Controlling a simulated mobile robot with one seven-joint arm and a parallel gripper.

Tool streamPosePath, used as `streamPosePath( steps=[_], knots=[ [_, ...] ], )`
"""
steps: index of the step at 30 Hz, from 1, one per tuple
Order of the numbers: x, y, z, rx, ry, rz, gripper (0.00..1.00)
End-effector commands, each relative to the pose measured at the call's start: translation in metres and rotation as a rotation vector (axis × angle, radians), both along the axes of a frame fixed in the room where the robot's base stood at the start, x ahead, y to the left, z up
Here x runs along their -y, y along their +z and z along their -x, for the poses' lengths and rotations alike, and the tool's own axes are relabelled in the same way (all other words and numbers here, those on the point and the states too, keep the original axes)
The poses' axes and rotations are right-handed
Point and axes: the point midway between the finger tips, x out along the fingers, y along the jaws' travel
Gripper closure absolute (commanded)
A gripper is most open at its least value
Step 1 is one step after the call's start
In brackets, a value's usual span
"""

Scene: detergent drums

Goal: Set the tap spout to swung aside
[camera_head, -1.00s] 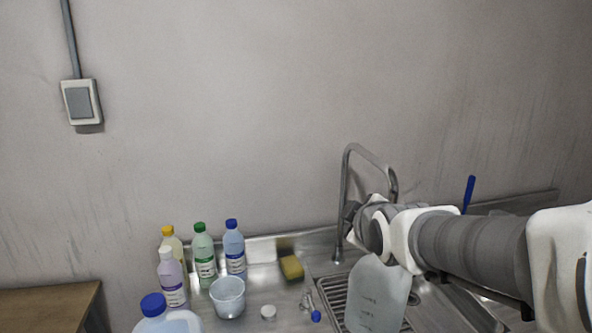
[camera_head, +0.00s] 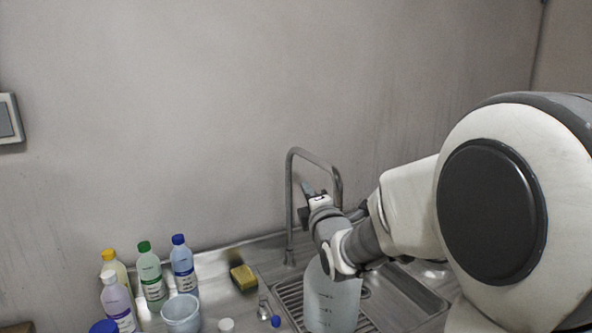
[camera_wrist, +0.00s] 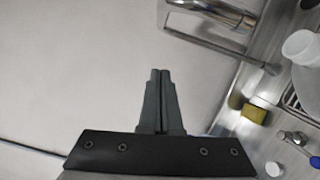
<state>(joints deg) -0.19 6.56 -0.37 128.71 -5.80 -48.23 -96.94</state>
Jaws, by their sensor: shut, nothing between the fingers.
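The steel tap spout (camera_head: 316,159) rises from the back of the sink in the head view and bends over to the right, its end hanging over the sink side. It also shows at the upper right of the wrist view (camera_wrist: 212,43). My gripper (camera_head: 306,187) appears in the head view within the spout's arch, between the upright and the hanging end. In the wrist view its two fingers (camera_wrist: 160,72) are together and empty, left of the spout with a visible gap. The head view does not settle its depth relative to the spout.
A translucent jug (camera_head: 332,300) stands in the sink below my wrist. A yellow sponge (camera_head: 244,277), a white tub (camera_head: 181,313) and several capped bottles (camera_head: 151,277) stand left of the sink.

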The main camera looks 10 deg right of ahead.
Motion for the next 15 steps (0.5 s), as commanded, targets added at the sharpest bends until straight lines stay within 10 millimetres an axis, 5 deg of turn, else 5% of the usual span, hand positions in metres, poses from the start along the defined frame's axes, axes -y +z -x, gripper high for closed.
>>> streamPosePath(
  steps=[8, 15],
  knots=[
    [0.000, 0.001, -0.004, -0.001, 0.000, -0.002, 1.00],
    [-0.002, 0.003, -0.033, -0.003, 0.000, -0.002, 1.00]
  ],
)
